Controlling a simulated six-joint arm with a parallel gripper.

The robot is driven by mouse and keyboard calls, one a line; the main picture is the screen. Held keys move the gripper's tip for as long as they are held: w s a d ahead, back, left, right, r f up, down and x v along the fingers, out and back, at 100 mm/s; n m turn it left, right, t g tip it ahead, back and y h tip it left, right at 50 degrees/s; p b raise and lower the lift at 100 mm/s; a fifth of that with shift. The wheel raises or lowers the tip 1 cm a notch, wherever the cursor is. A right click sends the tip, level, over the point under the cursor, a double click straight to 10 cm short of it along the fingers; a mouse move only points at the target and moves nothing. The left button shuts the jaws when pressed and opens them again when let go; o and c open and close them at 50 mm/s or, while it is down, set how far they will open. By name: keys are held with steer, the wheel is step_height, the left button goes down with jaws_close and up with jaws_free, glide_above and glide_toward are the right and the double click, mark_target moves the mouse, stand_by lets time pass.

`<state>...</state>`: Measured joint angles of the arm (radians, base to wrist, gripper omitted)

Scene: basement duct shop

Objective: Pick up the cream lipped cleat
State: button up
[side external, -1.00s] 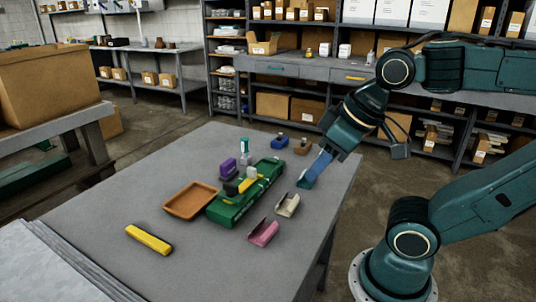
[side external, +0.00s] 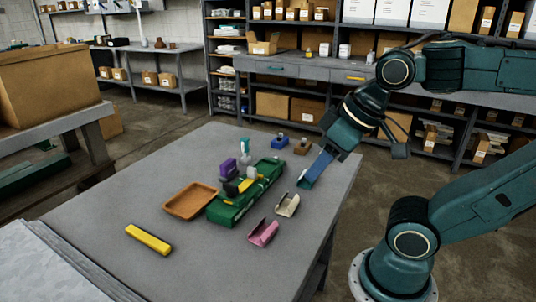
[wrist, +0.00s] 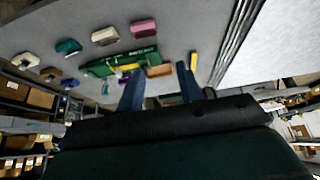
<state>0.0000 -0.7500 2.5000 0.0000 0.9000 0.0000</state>
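The cream lipped cleat (side external: 288,204) lies on the grey table (side external: 205,255) near its right edge, between a pink cleat (side external: 263,232) and a teal cleat (side external: 304,183). In the wrist view the cream cleat (wrist: 105,37) is at upper left, between the pink cleat (wrist: 143,28) and the teal cleat (wrist: 67,47). My gripper (side external: 312,174) has blue fingers and hangs over the table's right side, overlapping the teal cleat in the side view. The wrist view shows the fingers of my gripper (wrist: 159,76) apart with nothing held between them.
A green tray (side external: 222,215) holding several pieces stands mid-table beside an orange-brown tray (side external: 190,201). A yellow bar (side external: 148,240) lies at front left. Blue (side external: 280,141) and brown (side external: 302,146) pieces lie behind. Another pale piece (wrist: 25,61) shows in the wrist view. The front middle is clear.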

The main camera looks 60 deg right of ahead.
steer(key=c, duration=0.6)
steer(key=shift+o, duration=0.2)
steer(key=m+y, duration=0.4)
steer(key=m, duration=1.2)
glide_above(298, 199)
step_height(298, 199, down, 19)
steer(key=shift+s+d+f+m, duration=0.25)
steer(key=shift+s+f+m, duration=0.05)
steer(key=shift+f, duration=0.3)
steer(key=shift+w+a+f, duration=0.25)
steer(key=shift+w+f, duration=0.1)
steer(key=shift+f, duration=0.15)
